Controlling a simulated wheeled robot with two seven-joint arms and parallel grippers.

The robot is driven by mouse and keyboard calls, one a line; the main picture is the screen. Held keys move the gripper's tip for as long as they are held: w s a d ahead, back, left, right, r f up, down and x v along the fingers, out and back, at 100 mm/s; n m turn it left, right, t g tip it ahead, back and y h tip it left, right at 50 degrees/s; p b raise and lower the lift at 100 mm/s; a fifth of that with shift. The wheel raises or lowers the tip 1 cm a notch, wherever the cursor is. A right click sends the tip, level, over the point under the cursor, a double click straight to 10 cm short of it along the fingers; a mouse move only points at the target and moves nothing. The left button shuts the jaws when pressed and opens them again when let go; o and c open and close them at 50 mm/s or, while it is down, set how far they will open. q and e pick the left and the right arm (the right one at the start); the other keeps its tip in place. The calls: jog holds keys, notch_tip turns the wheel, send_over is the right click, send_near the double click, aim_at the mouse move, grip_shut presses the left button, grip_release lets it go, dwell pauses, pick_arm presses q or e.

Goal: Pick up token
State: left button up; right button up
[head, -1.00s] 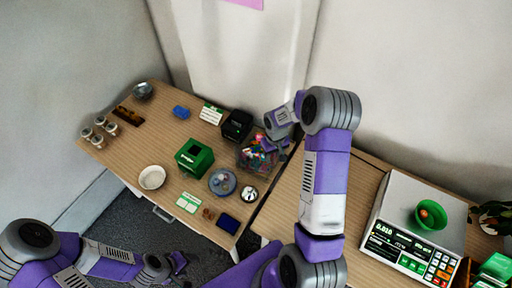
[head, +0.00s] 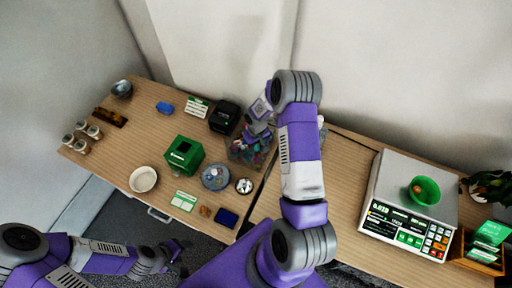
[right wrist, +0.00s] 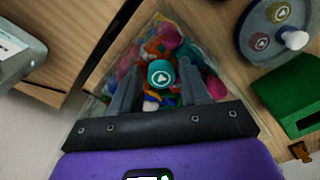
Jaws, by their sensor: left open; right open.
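A teal round token (right wrist: 161,73) with a white arrow mark lies on a heap of colourful small items in a clear bin (right wrist: 101,93). In the head view the bin (head: 234,155) stands near the table's right end, partly hidden by my right arm. My right gripper (right wrist: 160,84) is open over the bin, with the token between its fingers in the picture; I cannot tell whether they touch it. My right gripper's fingertips are hidden in the head view. My left gripper (head: 176,250) is low at the left, off the table, and open.
A round dish (head: 215,177) with small round pieces, a green box (head: 184,155) and a black device (head: 224,117) stand close around the bin. A white bowl (head: 143,179) is further left. A scale (head: 396,201) with a green bowl (head: 424,191) stands on the right table.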

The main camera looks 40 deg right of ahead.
aim_at(256, 148)
jog(key=c, duration=0.8)
jog(key=shift+r, duration=0.1)
notch_tip(256, 148, up, 10)
jog(key=shift+f, duration=0.1)
jog(key=shift+a, duration=0.1)
